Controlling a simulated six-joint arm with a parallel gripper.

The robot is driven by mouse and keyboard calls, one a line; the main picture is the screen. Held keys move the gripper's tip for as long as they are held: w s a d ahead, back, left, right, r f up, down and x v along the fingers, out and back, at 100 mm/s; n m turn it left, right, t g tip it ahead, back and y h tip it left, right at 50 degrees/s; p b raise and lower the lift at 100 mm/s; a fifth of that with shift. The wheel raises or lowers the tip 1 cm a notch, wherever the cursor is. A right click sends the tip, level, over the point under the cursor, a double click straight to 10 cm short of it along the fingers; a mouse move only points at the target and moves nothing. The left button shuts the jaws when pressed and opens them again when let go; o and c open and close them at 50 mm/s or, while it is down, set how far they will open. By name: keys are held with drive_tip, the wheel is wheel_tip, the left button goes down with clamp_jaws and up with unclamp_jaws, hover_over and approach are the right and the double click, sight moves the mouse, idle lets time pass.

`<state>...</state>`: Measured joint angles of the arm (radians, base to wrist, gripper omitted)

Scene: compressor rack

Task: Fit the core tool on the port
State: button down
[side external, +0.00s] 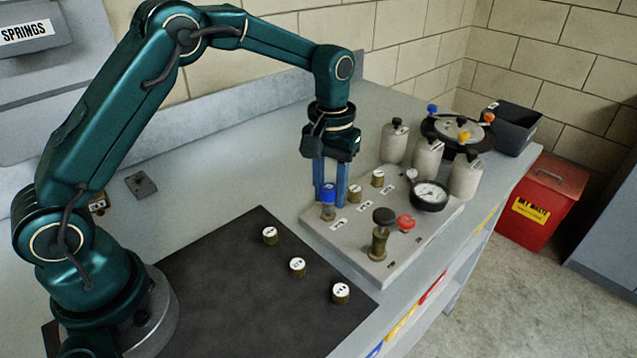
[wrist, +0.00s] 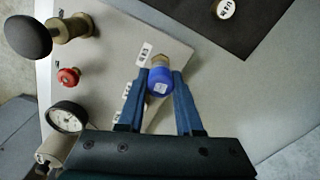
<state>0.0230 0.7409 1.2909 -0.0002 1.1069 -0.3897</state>
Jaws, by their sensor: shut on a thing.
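My gripper (side external: 330,187) is shut on a blue-topped piece (side external: 329,193), which I take to be the core tool. It stands upright between my blue fingers at the near left corner of the grey board (side external: 392,272). In the wrist view the blue top (wrist: 160,82) with a small white label sits between my fingertips (wrist: 163,83). A brass part (wrist: 159,61) shows just beyond it. The lower metal part in the side view reaches down to the board. I cannot tell where the tool ends and the port begins, or how well they are seated.
Two white-topped brass caps (side external: 354,193) (side external: 378,178) stand behind on the board. A gauge (side external: 430,194), red knob (side external: 405,222) and black-knobbed valve (side external: 379,242) are to the right. Grey canisters (side external: 394,143) stand at the back. Three caps (side external: 297,267) sit on the dark mat (side external: 215,290).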

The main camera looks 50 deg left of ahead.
drive_tip(key=shift+f, duration=0.65)
idle(0.3)
drive_tip(key=c, duration=0.5)
unclamp_jaws()
drive_tip(key=shift+o, duration=0.3)
drive_tip(key=o, duration=0.3)
drive_tip(key=shift+o, duration=0.2)
drive_tip(key=shift+r, duration=0.1)
drive_tip(key=shift+r, duration=3.45)
